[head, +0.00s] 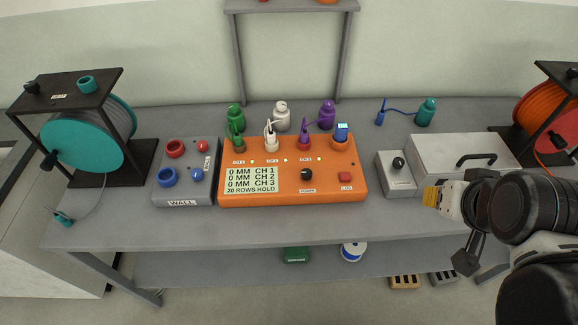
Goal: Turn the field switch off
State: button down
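No label that I can read says "field". A small grey box (396,181) with a black knob or toggle (398,164) stands on the bench right of the orange console; its label is too small to read. The orange console (345,190) has another black knob (307,175), a red button (344,177) marked LOG, and a display. My gripper (450,225) is at the right, in front of and below the grey box, apart from it. A yellow part shows at its tip.
A light lidded case (462,150) with a dark handle stands right of the grey box. A grey WALL box (186,190) with red and blue rings is left of the console. Cable reels (90,140) flank the bench (330,225).

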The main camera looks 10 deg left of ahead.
aim_at(306, 175)
jog(key=j+u, duration=0.15)
jog(key=j, duration=0.3)
jog(key=i+j+u, duration=0.15)
jog(key=j, duration=0.3)
jog(key=j+u, duration=0.15)
jog(key=j, duration=0.3)
jog(key=i, duration=0.05)
